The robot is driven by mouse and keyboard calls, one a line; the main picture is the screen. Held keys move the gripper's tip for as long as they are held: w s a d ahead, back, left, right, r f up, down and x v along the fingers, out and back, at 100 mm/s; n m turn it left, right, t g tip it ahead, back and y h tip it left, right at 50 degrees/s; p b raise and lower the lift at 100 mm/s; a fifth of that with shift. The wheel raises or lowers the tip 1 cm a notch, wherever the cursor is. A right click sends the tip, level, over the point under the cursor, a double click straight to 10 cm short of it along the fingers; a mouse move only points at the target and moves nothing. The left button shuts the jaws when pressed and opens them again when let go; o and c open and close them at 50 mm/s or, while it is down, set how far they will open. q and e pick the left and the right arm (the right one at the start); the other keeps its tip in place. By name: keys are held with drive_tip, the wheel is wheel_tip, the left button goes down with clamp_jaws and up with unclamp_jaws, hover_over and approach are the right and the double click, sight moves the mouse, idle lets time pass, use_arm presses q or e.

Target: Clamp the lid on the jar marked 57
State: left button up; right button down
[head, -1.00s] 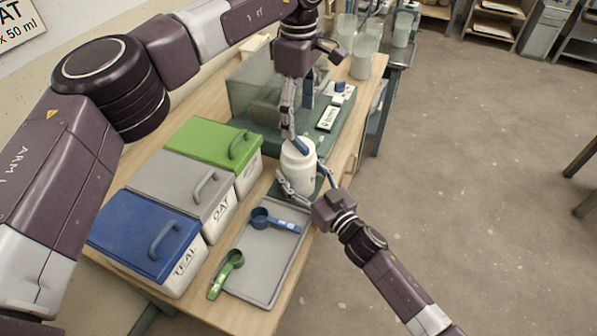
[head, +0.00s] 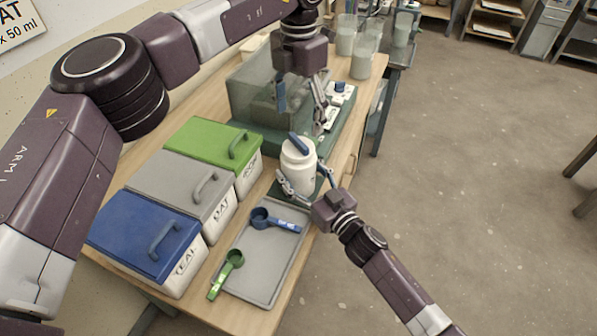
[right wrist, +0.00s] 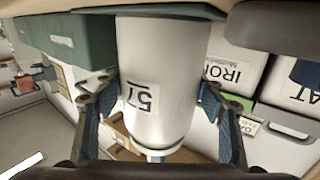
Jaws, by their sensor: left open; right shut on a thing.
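The white jar (head: 299,177) stands upright at the table's right edge, with a white lid (head: 297,152) on top. A blue clamp bar (head: 298,143) lies slantwise across the lid; whether it is latched cannot be told. The right wrist view shows the jar (right wrist: 158,60) inverted, with its label 57 (right wrist: 143,97). My right gripper (head: 302,183) is shut on the jar's body from the front; its fingers press both sides. My left gripper (head: 302,102) is open and empty, above and behind the lid, apart from it.
Green (head: 208,143), grey (head: 187,178) and blue (head: 145,232) lidded bins line the left. A grey tray (head: 262,270) in front holds a blue scoop (head: 275,220) and a green scoop (head: 227,272). A green scale-like station (head: 345,115) and clear containers (head: 363,55) stand behind.

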sight(299, 140)
use_arm(q)
drive_tip(key=n, duration=0.4)
drive_tip(key=shift+n, duration=0.3)
drive_tip(key=shift+f, duration=4)
drive_tip(key=c, duration=1.2)
drive_tip(key=m, duration=0.5)
drive_tip(key=shift+m, duration=0.3)
drive_tip(key=shift+c, duration=0.2)
drive_tip(key=o, duration=1.3)
